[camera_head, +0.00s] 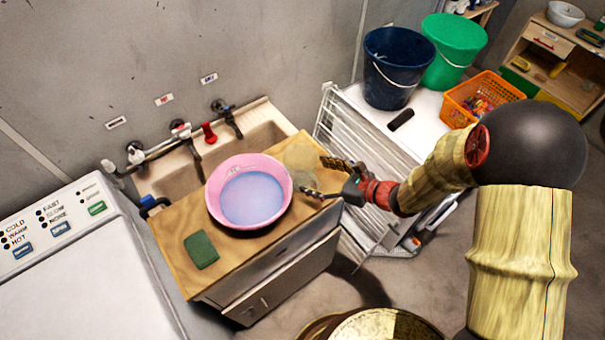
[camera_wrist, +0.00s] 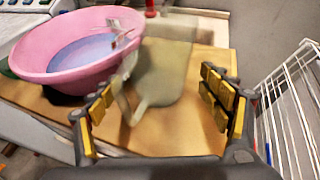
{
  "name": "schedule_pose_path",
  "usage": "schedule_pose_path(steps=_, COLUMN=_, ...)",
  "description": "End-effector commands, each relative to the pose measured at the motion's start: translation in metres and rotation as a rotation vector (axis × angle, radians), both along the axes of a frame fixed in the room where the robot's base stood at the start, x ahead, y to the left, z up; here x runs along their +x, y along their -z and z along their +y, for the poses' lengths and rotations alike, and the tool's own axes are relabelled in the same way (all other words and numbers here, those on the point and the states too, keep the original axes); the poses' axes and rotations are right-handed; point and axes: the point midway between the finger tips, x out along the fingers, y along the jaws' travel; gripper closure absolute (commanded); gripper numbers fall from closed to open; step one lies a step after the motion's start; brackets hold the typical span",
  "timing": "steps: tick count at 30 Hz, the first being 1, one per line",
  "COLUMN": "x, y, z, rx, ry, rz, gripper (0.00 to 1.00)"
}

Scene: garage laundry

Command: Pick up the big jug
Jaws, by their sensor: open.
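The big jug (camera_head: 301,158) is pale and translucent, standing on the wooden counter (camera_head: 172,240) just right of a pink basin. In the wrist view the jug (camera_wrist: 166,70) is upright, with its handle turned toward me, lying between the lines of my two fingers. My gripper (camera_head: 325,176) is open and empty, with its yellow-padded fingers spread on either side of the jug's near side. In the wrist view my gripper (camera_wrist: 163,98) shows a gap around the handle. I cannot tell whether a finger touches the jug.
The pink basin (camera_head: 216,203) with bluish water sits close on the jug's left. A green cloth (camera_head: 201,250) lies at the counter's front left. A white drying rack (camera_head: 362,150) stands close on the right. Taps (camera_head: 180,130) and a sink are behind.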

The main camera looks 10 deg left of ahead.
Motion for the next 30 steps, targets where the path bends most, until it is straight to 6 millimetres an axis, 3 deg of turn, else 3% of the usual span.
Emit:
schedule_pose_path(steps=12, x=0.013, y=0.019, z=0.043, rx=-0.001, ry=-0.002, rz=-0.001, gripper=0.22)
schedule_pose_path(steps=20, x=0.014, y=0.019, z=0.045, rx=-0.001, ry=-0.001, rz=-0.002, gripper=0.22)
schedule_pose_path(steps=30, x=0.014, y=0.019, z=0.044, rx=-0.001, ry=-0.001, rz=-0.002, gripper=0.42)
